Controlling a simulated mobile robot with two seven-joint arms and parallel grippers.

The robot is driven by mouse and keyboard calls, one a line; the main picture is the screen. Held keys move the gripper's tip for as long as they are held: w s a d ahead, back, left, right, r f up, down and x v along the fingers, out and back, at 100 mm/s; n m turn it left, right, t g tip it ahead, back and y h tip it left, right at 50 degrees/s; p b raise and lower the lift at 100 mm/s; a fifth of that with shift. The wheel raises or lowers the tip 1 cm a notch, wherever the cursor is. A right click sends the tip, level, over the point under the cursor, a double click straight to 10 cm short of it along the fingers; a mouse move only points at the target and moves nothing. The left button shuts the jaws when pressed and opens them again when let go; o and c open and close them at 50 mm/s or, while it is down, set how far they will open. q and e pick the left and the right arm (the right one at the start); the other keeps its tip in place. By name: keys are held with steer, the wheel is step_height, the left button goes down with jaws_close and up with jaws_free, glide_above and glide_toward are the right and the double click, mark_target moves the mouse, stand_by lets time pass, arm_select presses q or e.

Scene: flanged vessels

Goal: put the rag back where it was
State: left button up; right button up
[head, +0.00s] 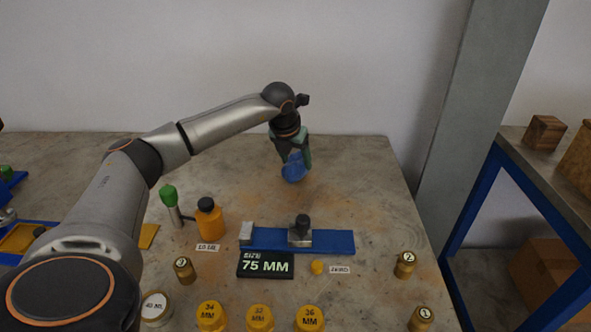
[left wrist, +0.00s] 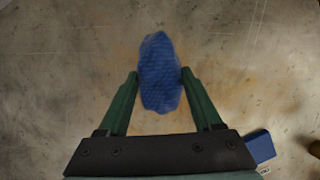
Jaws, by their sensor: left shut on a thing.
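The rag (head: 293,169) is a crumpled blue cloth near the back of the table, right of the middle in the head view. My left gripper (head: 291,154) points down and is shut on it. In the left wrist view the rag (left wrist: 160,74) sits between the two green fingers of the left gripper (left wrist: 158,77), with its bulk reaching beyond their tips. Whether the rag touches the table is hard to tell. My right gripper is not in view.
A blue bar with a metal slider (head: 340,241) lies in front, by a "75 MM" sign (head: 265,264). An orange bottle (head: 210,221) and a green-topped tool (head: 170,200) stand left. Yellow caps (head: 260,318) line the front. The table's back right (head: 365,185) is clear.

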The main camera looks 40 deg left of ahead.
mark_target(294, 164)
arm_select(q)
steer(key=shift+a+f, duration=0.1)
steer(key=shift+f, duration=1.55)
steer(key=o, duration=1.2)
steer(key=shift+f, duration=0.1)
steer(key=v, duration=1.2)
steer(key=shift+p, duration=0.4)
